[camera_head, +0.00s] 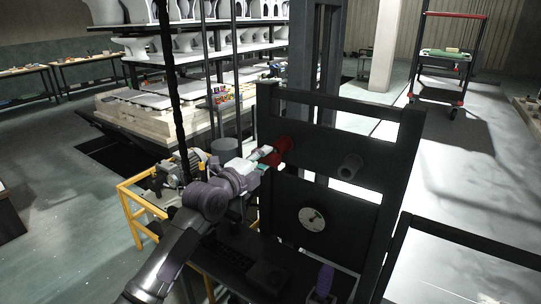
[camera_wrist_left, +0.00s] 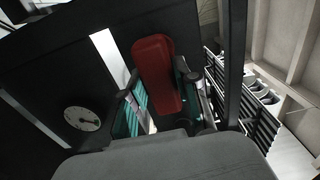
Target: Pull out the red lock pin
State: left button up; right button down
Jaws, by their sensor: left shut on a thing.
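The red lock pin (camera_head: 284,144) is at the upper left of a dark panel (camera_head: 315,158) in the head view. In the left wrist view the red pin (camera_wrist_left: 156,68) is a rounded, elongated red body standing between the fingers. My left gripper (camera_head: 264,157) reaches it from the left and is shut on it. In the left wrist view, teal finger pads of the left gripper (camera_wrist_left: 160,92) lie on both sides of the pin. The fingers partly hide its lower end. I cannot tell how deep the pin sits. My right gripper is not in view.
A dark cylinder (camera_head: 350,167) sticks out of the panel to the right of the pin, and a round dial (camera_head: 312,219) sits below. A yellow frame (camera_head: 128,208) stands left of my arm. Shelves of white ware (camera_head: 190,45) stand behind. Floor at right is mostly open.

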pick_arm(q)
jog(key=shift+r, duration=0.15)
grip_shut()
jog(key=shift+s+a, duration=0.2)
jog(key=shift+s, duration=0.05)
jog(key=shift+s+a+p, duration=0.2)
jog(key=shift+s+p, duration=0.05)
jog(key=shift+p, duration=0.15)
jog(key=shift+p+v, duration=0.95)
jog(key=shift+v, duration=2)
jog(key=p+v, duration=0.2)
jog(key=v, duration=0.4)
